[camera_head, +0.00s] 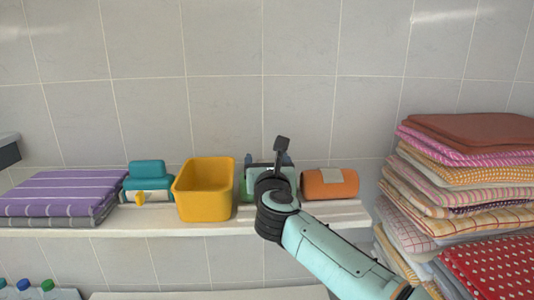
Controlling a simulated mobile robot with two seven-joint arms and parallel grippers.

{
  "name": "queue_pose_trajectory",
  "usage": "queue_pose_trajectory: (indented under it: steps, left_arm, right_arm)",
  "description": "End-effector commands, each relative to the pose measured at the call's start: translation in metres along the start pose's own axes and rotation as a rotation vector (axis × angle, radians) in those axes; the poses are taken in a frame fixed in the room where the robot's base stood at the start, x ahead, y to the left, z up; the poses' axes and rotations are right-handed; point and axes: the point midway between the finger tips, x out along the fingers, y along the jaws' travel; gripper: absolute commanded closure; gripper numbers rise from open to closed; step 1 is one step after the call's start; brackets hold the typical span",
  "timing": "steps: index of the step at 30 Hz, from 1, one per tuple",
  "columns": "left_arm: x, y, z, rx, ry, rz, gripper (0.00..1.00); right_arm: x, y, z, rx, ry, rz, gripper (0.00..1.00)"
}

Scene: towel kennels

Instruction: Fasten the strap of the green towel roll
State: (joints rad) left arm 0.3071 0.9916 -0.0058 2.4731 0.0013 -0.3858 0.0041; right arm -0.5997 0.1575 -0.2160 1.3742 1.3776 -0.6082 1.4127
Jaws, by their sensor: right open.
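The green towel roll (248,184) lies on the shelf between the yellow bin and the orange roll. My right gripper (268,160) is open in front of and over it, its arm coming in from the lower right. The gripper and its black wrist hide much of the roll. The strap cannot be made out, so I cannot tell how it lies or whether the fingers touch it. My left gripper is not in view.
A yellow bin (204,190) stands close left of the green roll. An orange roll with a pale label (312,184) lies to its right. Teal items (147,175) and folded purple towels (60,190) sit farther left. Tall towel stacks (480,170) stand at right. Bottles (24,287) show lower left.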

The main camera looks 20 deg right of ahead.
Motion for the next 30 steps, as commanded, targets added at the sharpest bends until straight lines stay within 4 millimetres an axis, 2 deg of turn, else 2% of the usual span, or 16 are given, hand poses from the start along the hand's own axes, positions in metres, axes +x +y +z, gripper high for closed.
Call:
queue_pose_trajectory:
  steps: [5, 14, 19, 30]
  left_arm:
    - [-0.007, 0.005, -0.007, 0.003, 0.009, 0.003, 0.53]
    - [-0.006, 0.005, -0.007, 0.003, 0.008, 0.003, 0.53]
    - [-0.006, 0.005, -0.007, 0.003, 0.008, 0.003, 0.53]
    - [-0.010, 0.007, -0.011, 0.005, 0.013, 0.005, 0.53]
  right_arm:
    - [0.014, 0.000, 0.001, -0.001, -0.001, -0.001, 0.21]
    - [0.015, 0.000, -0.001, -0.001, 0.001, 0.000, 0.21]
    - [0.015, 0.000, -0.001, -0.001, 0.001, 0.000, 0.77]
    - [0.019, -0.003, -0.003, 0.002, 0.073, -0.011, 0.78]
